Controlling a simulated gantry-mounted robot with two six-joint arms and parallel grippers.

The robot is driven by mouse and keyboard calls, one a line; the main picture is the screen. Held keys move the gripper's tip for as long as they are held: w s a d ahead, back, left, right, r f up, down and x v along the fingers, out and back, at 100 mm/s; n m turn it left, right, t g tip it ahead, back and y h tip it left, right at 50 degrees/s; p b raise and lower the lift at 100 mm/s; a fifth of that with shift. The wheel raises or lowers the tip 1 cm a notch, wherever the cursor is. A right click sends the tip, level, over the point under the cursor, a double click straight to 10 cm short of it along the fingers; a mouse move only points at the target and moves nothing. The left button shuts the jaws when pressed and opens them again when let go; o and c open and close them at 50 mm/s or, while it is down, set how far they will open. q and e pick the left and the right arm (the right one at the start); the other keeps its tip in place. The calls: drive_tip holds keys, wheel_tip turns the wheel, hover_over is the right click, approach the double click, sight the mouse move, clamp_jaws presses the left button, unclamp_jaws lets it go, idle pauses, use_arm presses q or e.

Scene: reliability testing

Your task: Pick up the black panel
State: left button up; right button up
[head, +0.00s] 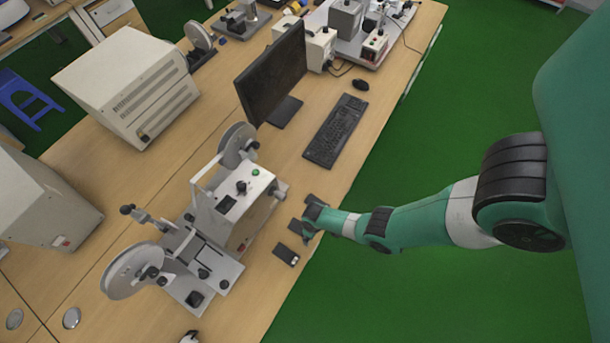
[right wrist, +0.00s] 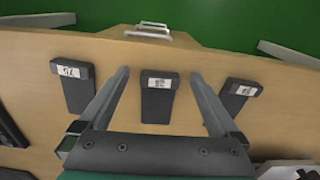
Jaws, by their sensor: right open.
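Three small black panels with white labels lie in a row on the wooden table. In the right wrist view they are the left panel (right wrist: 76,95), the middle panel (right wrist: 157,105) and the right panel (right wrist: 237,98). My right gripper (right wrist: 159,74) is open and empty, pointing at the table, with one finger on each side of the middle panel in the picture. I cannot tell its height above the panel. In the head view one panel (head: 286,255) shows clear of the gripper (head: 311,224); the gripper partly hides the others. My left gripper is not in view.
A grey reel machine (head: 240,205) stands close left of the panels. A keyboard (head: 336,130) and a monitor (head: 272,74) are behind them. The table's edge is close by, with green floor (head: 400,290) beyond. A metal handle (right wrist: 148,30) shows at that edge.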

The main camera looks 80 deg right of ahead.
drive_tip(key=c, duration=1.4)
drive_tip(key=shift+r+p, duration=0.4)
drive_tip(key=shift+p, duration=0.25)
drive_tip(key=shift+c, duration=0.2)
drive_tip(key=r+p, duration=0.2)
drive_tip(key=p, duration=0.1)
drive_tip(key=r+p, duration=0.1)
drive_tip(key=r, duration=0.1)
drive_tip(key=shift+s+a+r, duration=0.1)
drive_tip(key=shift+s+a, duration=0.15)
drive_tip(key=shift+s, duration=0.05)
drive_tip(key=s+a+r+p, duration=0.8)
drive_tip(key=s, duration=0.2)
drive_tip(key=shift+a, duration=0.2)
drive_tip(key=shift+f, duration=0.15)
